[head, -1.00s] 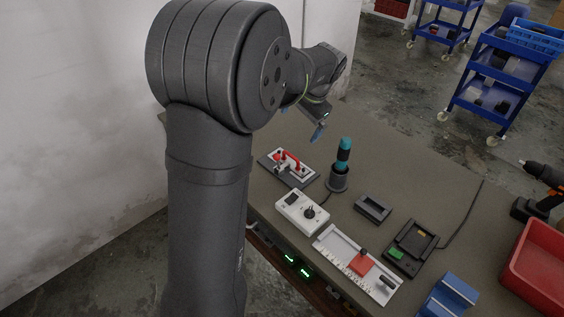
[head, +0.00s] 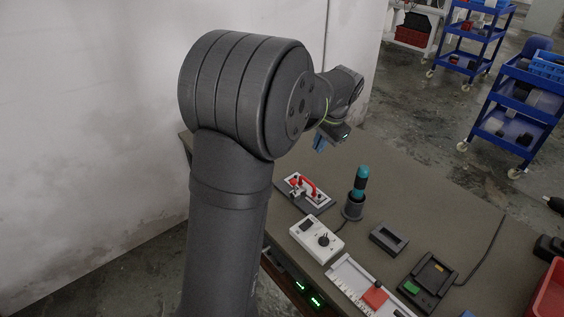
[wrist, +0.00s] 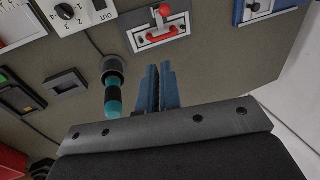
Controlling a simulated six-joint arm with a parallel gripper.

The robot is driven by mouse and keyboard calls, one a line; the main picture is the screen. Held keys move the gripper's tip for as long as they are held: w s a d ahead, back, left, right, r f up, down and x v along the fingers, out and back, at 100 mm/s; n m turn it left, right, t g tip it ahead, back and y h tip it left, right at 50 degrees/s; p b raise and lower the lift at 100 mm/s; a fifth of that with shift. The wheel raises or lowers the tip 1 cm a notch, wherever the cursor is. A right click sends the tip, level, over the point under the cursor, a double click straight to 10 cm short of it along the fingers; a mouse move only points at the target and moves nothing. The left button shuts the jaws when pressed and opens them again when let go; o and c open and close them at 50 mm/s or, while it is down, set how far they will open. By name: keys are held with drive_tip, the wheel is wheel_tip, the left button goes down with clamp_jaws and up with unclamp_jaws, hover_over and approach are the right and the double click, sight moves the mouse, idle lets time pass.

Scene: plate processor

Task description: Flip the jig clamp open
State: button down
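The jig clamp (head: 303,187) is a red handle on a light plate with a dark base, at the table's near left beside the teal-handled screwdriver. In the wrist view the clamp (wrist: 160,31) is at top centre; its red bar lies across the plate, with a red ball knob behind it. My gripper (head: 319,144) hangs above the table beyond the clamp, apart from it. In the wrist view its blue fingers (wrist: 160,70) are side by side with almost no gap and hold nothing visible.
The teal screwdriver (head: 361,182) stands upright in a dark holder close to the clamp. A white dial box (head: 316,239), a small dark tray (head: 389,240) and a charger (head: 428,281) are nearer. A blue fixture (wrist: 262,9) is at the wrist view's top right.

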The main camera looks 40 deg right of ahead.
drive_tip(key=w+d+f+n+g+h, duration=0.1)
drive_tip(key=w+d+f+g, duration=0.1)
drive_tip(key=w+f, duration=0.5)
drive_tip(key=shift+w+d+f+n+g, duration=0.2)
drive_tip(key=shift+w+f+n+g, duration=0.2)
drive_tip(key=shift+f, duration=0.1)
drive_tip(key=shift+f, duration=0.1)
drive_tip(key=f, duration=0.6)
drive_tip(key=d+f, duration=0.1)
drive_tip(key=f, duration=0.2)
drive_tip(key=shift+w+d, duration=0.1)
drive_tip(key=shift+w, duration=0.15)
drive_tip(key=shift+s+a, duration=0.2)
drive_tip(key=shift+a, duration=1.05)
drive_tip(key=shift+s+a+r, duration=0.1)
drive_tip(key=shift+s+a, duration=0.05)
drive_tip(key=shift+a, duration=0.45)
drive_tip(key=shift+a, duration=0.15)
